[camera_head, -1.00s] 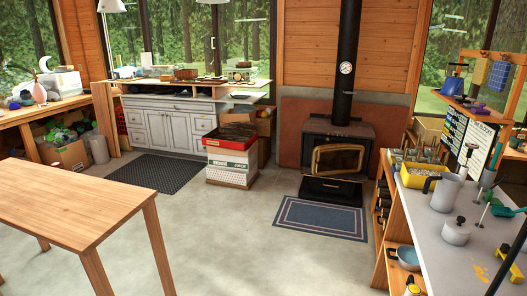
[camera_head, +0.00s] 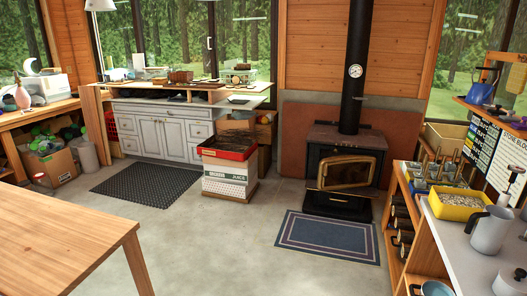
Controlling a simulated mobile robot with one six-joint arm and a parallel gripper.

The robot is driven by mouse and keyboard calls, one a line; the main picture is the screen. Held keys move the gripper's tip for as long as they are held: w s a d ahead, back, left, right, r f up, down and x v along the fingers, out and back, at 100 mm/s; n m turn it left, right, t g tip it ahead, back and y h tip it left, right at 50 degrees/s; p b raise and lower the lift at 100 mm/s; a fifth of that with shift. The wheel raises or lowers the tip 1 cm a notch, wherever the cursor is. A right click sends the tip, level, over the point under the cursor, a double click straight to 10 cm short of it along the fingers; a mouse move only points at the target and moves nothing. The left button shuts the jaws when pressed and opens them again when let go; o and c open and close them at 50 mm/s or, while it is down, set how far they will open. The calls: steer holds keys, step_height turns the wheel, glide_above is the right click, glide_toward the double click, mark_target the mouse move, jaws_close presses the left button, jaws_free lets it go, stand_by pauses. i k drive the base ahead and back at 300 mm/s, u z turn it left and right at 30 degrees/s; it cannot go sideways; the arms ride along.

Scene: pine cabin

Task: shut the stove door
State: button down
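The black stove (camera_head: 337,160) stands against the back wall on a dark hearth base, with its flue pipe (camera_head: 355,80) rising behind. The stove door (camera_head: 346,172) has a brass-coloured frame and a dark pane. It looks swung out at an angle from the stove front, so it appears ajar; how wide is hard to tell. My gripper is not in view.
A blue bordered rug (camera_head: 328,236) lies before the stove. Stacked boxes (camera_head: 229,170) stand left of it, and a workbench (camera_head: 455,240) runs along the right. A wooden table (camera_head: 60,235) fills the front left. Bare floor (camera_head: 215,245) lies between.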

mark_target(351, 171)
steer(key=i, duration=2.75)
steer(key=z, duration=3.55)
steer(key=i, duration=0.15)
steer(key=u, duration=1.7)
